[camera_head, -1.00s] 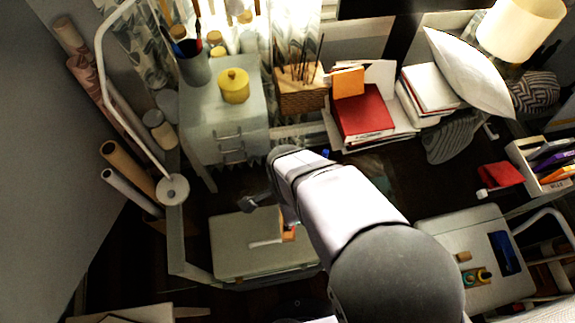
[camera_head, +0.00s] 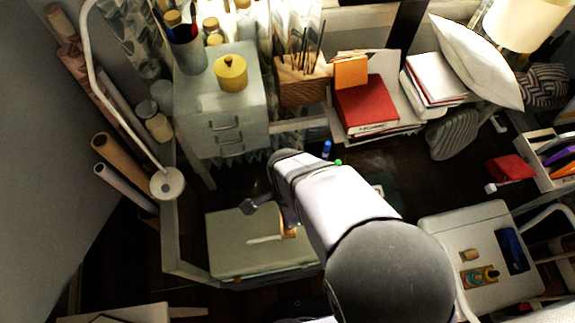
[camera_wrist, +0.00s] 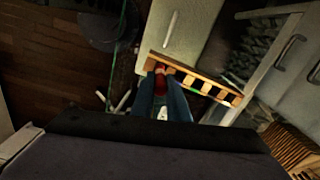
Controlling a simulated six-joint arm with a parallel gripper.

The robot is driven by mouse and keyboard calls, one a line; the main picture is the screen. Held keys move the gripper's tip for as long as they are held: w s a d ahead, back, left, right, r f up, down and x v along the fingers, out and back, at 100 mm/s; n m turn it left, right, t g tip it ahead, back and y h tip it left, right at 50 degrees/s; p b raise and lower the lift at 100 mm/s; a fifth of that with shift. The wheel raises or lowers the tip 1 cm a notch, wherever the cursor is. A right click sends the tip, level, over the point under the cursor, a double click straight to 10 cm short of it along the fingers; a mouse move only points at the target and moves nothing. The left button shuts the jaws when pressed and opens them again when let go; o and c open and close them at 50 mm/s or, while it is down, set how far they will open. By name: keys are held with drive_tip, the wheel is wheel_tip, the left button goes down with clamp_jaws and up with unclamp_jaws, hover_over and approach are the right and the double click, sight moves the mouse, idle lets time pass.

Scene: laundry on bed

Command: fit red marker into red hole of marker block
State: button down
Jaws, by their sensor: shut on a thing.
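In the wrist view, my gripper (camera_wrist: 161,97) is shut on the red marker (camera_wrist: 160,79), whose red part shows between the dark fingers. The wooden marker block (camera_wrist: 224,95) runs from the fingers toward the right, with a row of openings along it. The marker is at the block's left end; I cannot tell whether its tip is in a hole. In the head view, my arm hides the gripper, the red marker and most of the block; an orange-brown end of the block (camera_head: 289,224) shows beside the arm.
A blue marker (camera_head: 326,149) and a small green piece (camera_head: 338,162) show beyond my arm. A pale box (camera_head: 235,255) with a white handle lies left of the arm. A grey drawer cabinet (camera_head: 212,105) stands behind it. A white case (camera_head: 440,235) is at the right.

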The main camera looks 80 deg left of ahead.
drive_tip(key=shift+f+b, duration=0.35)
drive_tip(key=shift+f, duration=0.6)
drive_tip(key=shift+f, duration=0.15)
drive_tip(key=c, duration=1.7)
unclamp_jaws()
wheel_tip(320, 180, up, 12)
drive_tip(key=b, duration=0.3)
drive_tip(key=shift+r+b, duration=0.2)
drive_tip(key=shift+b, duration=0.1)
drive_tip(key=shift+w, duration=0.1)
